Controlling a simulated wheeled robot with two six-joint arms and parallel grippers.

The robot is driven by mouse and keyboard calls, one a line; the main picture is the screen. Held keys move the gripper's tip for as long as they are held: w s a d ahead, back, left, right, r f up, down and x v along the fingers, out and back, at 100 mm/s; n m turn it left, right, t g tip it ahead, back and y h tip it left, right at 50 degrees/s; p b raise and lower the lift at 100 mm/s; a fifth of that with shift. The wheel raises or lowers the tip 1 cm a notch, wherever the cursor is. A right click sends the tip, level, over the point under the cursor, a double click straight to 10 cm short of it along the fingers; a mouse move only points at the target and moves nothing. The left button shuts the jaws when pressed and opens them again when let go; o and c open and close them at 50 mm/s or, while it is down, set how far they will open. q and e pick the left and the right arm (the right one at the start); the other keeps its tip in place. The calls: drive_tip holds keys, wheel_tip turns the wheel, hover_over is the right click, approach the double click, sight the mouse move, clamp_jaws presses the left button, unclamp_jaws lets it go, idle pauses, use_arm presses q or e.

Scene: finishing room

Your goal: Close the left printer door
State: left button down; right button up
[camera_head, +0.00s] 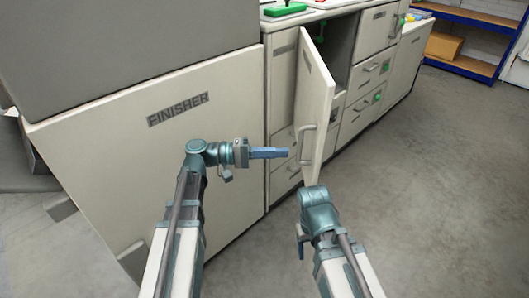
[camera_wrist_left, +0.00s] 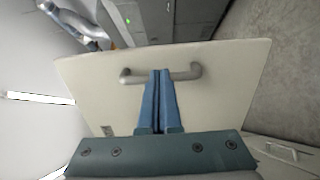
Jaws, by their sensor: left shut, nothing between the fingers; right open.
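The cream printer door (camera_head: 316,95) stands open, swung out from the cabinet front, with the dark opening (camera_head: 341,48) behind it. Its grey bar handle (camera_head: 306,148) faces my left gripper (camera_head: 287,152). That gripper is shut and empty, with its blue fingertips just left of the handle. In the left wrist view the door (camera_wrist_left: 100,85) fills the middle, and the closed fingers (camera_wrist_left: 160,72) overlap the handle (camera_wrist_left: 190,73); contact cannot be told. My right gripper (camera_head: 301,245) is low, in front of the door's bottom; its fingers are mostly hidden by the wrist.
The large cream FINISHER panel (camera_head: 150,150) stands left of my left gripper. Drawers with handles (camera_head: 372,68) continue to the right of the opening. A blue shelf (camera_head: 465,65) with a cardboard box stands far right. The grey floor (camera_head: 440,180) at right is clear.

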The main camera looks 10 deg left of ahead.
sight(315, 152)
use_arm(q)
drive_tip(key=d, duration=0.3)
drive_tip(key=w+d, duration=0.1)
drive_tip(key=d, duration=0.3)
drive_tip(key=shift+w, duration=0.2)
drive_tip(key=shift+d, duration=0.15)
